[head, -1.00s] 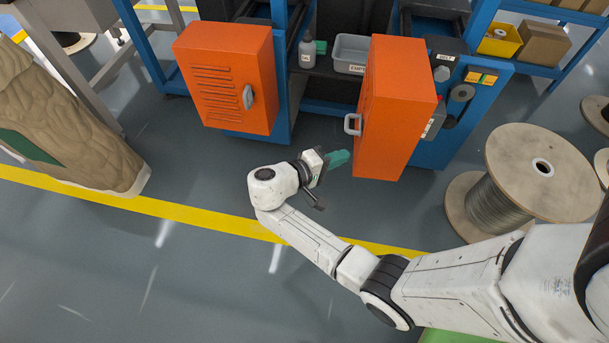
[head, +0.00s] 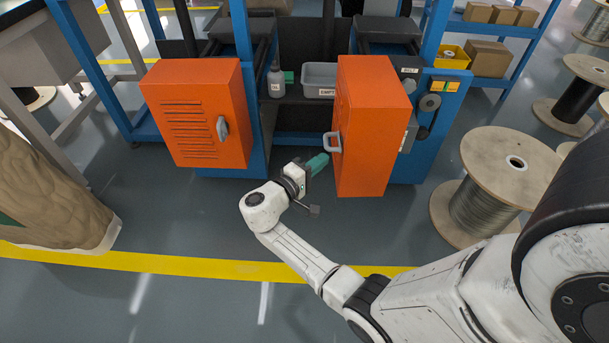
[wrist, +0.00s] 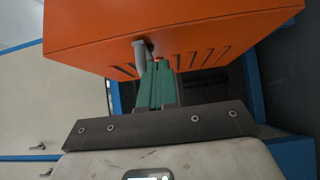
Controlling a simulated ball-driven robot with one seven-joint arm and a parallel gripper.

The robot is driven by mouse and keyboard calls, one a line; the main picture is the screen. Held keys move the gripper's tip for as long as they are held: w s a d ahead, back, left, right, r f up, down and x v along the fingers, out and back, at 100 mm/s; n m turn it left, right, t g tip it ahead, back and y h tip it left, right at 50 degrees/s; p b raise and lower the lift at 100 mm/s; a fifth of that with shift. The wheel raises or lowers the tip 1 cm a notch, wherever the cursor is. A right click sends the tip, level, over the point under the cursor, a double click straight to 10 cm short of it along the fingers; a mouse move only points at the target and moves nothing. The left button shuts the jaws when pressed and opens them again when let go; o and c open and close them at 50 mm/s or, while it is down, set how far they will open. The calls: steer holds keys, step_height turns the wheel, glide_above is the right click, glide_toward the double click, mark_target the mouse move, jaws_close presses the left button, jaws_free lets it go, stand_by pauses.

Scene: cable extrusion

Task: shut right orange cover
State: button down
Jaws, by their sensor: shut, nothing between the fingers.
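The right orange cover (head: 370,130) stands swung open at the right bay of the blue machine, with its edge towards me in the head view. Its grey handle (head: 332,142) sticks out on its left side. In the wrist view the orange cover (wrist: 170,35) fills the top, and the handle (wrist: 140,56) shows just past the fingertips. My gripper (head: 318,163) is shut and empty, its green fingers pointing at the cover just below and left of the handle. In the wrist view my gripper (wrist: 157,75) seems close to the handle; whether they touch I cannot tell.
The left orange cover (head: 198,115) hangs at the left bay. A bottle (head: 275,80) and grey bin (head: 319,79) sit on the shelf between. A large cable spool (head: 500,170) stands on the right. The floor before the machine is clear.

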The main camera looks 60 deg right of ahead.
mark_target(343, 155)
steer(key=shift+s+d, duration=0.35)
steer(key=shift+s, duration=0.45)
steer(key=shift+s+d, duration=0.35)
steer(key=shift+s, duration=0.45)
